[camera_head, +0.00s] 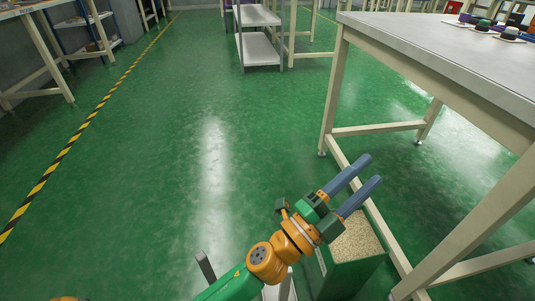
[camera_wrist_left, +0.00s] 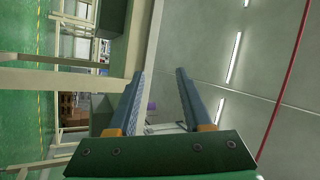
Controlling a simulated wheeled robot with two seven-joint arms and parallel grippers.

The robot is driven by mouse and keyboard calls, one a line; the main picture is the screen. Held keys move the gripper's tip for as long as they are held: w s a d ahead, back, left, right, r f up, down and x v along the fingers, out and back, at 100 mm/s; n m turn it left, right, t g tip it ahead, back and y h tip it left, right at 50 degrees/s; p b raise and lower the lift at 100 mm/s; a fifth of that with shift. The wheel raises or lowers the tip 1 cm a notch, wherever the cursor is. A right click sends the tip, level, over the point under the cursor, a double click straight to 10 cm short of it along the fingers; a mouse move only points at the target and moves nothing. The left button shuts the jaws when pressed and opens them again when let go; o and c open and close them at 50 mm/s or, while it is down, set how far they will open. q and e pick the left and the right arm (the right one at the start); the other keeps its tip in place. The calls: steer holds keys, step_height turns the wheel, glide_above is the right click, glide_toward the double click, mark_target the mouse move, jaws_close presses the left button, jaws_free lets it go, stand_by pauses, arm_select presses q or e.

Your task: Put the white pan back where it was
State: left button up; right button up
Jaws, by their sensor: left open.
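I cannot make out a white pan for certain in either view. On the far end of the grey-topped table (camera_head: 450,50) stand several small dark, green and purple round items, some on pale flat bases (camera_head: 509,38), too small to identify. My left gripper (camera_head: 369,171) is open and empty, beside the table and below its top, its blue fingers pointing up and right. In the left wrist view the same open fingers (camera_wrist_left: 160,73) have nothing between them. My right gripper is not in view.
A green box (camera_head: 350,279) with speckled grainy contents stands below my left gripper, beside the table's lower rail (camera_head: 365,187). A shelf rack (camera_head: 260,50) stands at the back.

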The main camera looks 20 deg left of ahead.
arm_select(q)
steer(key=s+a+f+n+g+y, duration=0.2)
steer(key=a+f+n+g+y, duration=0.4)
steer(key=a+f+n+y, duration=1)
steer(key=s+a+f+n+g+h, duration=0.1)
steer(key=s+f+g+h, duration=0.2)
steer(key=s+f+g, duration=0.6)
steer(key=s+f, duration=0.4)
steer(key=s, duration=0.5)
steer(key=shift+f+g+h, duration=0.35)
steer(key=shift+g+h, duration=0.05)
